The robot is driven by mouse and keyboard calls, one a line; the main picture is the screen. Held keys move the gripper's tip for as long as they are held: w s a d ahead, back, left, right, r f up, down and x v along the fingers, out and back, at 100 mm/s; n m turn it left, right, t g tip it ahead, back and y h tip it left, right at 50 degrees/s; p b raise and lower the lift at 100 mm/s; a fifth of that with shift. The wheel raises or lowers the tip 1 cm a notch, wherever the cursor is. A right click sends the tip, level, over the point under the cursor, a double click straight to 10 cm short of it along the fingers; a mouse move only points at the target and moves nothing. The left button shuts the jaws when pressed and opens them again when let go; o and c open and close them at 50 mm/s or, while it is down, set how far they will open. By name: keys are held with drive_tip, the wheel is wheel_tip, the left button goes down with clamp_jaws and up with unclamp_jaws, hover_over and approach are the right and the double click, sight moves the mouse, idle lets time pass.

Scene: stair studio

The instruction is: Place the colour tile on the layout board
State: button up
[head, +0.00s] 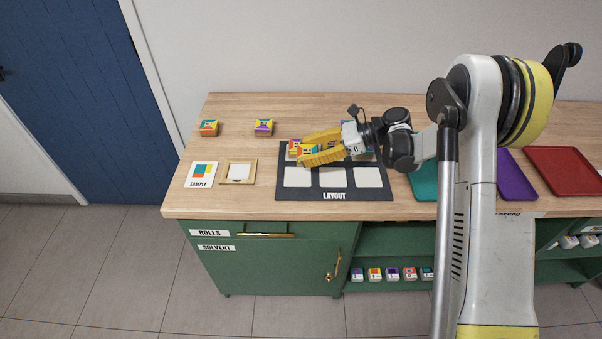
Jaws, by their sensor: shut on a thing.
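The dark layout board (284,192) lies on the wooden bench, with white squares along its front row and the word LAYOUT on its front edge. My gripper (305,151) has yellow fingers and reaches in from the right, over the back left part of the board. It is shut on a small multicoloured colour tile (308,149), mostly hidden between the fingers. Another coloured tile (294,145) shows just behind the fingertips, at the board's back left. The board's back row is largely covered by my gripper and arm. I cannot tell whether the held tile touches the board.
Two more patterned tiles, one orange and teal (209,128) and one purple and yellow (263,127), sit at the back left. A sample card (201,174) and a small wooden frame (238,172) lie left of the board. Teal (424,185), purple (513,178) and red trays (566,170) stand right.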

sight(298, 176)
drive_tip(key=a+f, duration=0.1)
drive_tip(key=a, duration=0.1)
drive_tip(key=shift+s+a+f+b, duration=0.35)
drive_tip(key=shift+s+a+f, duration=0.05)
drive_tip(key=shift+f+b, duration=0.9)
drive_tip(key=shift+f, duration=1.05)
drive_tip(key=shift+s, duration=0.1)
drive_tip(key=shift+f, duration=0.2)
drive_tip(key=o, duration=1.2)
drive_tip(key=shift+c, duration=0.2)
drive_tip(key=shift+r, duration=0.15)
